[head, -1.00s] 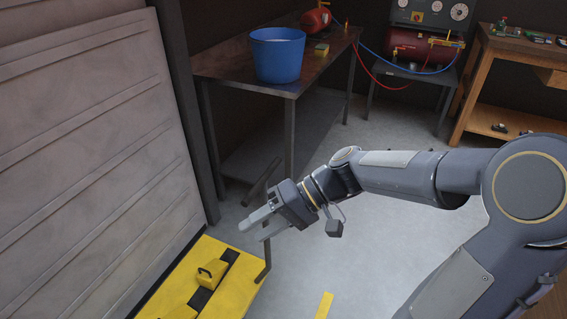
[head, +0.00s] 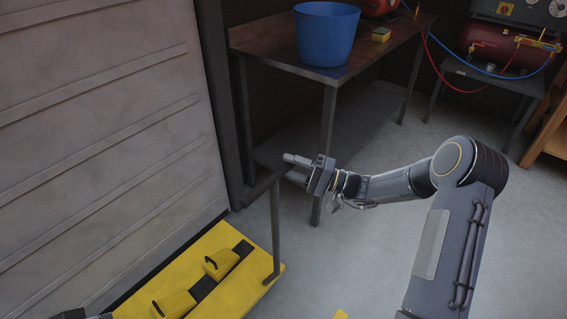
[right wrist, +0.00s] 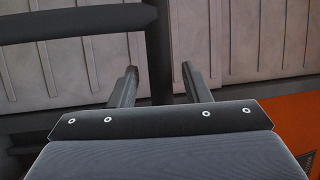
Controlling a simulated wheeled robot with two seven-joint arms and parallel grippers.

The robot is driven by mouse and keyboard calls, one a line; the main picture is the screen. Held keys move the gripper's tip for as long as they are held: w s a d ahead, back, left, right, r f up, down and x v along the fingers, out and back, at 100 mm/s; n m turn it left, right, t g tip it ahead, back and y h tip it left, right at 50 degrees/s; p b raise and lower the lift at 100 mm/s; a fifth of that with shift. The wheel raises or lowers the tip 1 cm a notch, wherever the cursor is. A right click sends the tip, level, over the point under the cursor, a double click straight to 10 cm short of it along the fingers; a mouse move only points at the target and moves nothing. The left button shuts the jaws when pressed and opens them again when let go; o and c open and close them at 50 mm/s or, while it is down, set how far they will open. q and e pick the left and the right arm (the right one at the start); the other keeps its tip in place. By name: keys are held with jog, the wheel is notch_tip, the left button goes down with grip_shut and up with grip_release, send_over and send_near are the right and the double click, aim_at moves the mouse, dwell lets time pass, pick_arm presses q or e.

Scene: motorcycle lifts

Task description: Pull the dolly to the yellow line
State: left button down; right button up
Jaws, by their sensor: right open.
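The dolly (head: 249,291) is a low yellow platform with a black strip and yellow wedge blocks, on the floor at lower left beside the panelled wall. A dark upright post (head: 275,235) with a crossbar (head: 262,188) forms its handle. My right gripper (head: 285,165) is open at the crossbar's right end. In the right wrist view a dark bar (right wrist: 158,60) shows between its fingertips (right wrist: 159,72); contact cannot be told. A scrap of the yellow line (head: 341,314) shows at the bottom edge. A grey piece (head: 85,314) at bottom left may be my left gripper, mostly cut off.
A dark metal table (head: 300,78) with a blue bucket (head: 326,35) stands just behind my right gripper. A red compressor (head: 497,47) on a stand is at the back right. The grey floor (head: 345,255) right of the dolly is clear.

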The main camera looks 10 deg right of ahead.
jog(key=shift+x, duration=1.5)
grip_shut()
